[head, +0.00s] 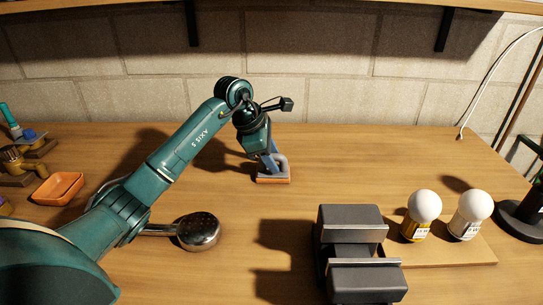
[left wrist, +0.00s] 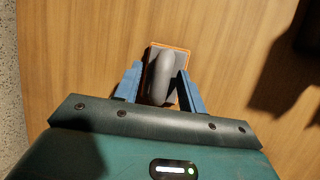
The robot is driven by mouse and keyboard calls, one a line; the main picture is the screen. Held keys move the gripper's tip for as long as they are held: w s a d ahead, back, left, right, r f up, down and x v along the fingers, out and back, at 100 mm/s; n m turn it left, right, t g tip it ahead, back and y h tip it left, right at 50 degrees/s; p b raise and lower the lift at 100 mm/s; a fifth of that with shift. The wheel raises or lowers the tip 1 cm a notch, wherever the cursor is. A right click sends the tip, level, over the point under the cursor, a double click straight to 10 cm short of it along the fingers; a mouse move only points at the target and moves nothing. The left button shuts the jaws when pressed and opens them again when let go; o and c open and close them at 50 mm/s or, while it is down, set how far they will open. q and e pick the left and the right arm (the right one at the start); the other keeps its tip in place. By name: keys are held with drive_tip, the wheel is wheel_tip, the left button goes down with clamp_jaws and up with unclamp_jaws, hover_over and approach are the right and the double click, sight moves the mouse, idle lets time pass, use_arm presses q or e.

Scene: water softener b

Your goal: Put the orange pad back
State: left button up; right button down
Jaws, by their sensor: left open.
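The orange pad (head: 274,180) lies flat on the wooden table in the middle, below the wall. A grey curved handle (head: 281,163) stands on top of it. In the left wrist view the handle (left wrist: 160,75) runs lengthwise over the pad, whose orange rim (left wrist: 188,58) shows around a dark top. My left gripper (head: 270,162) points down at the pad. In the left wrist view its blue fingers (left wrist: 157,85) are open, one on each side of the handle. Whether they touch it I cannot tell. My right gripper does not show.
A dark grey two-block stand (head: 350,225) is at front right. Two white-topped bottles (head: 424,205) (head: 470,210) stand on a wooden board beside it. A metal shower head (head: 198,231) and an orange dish (head: 57,188) are to the left. Table right of the pad is clear.

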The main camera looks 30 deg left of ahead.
use_arm(q)
drive_tip(key=v, duration=1.2)
drive_tip(key=shift+s, duration=0.1)
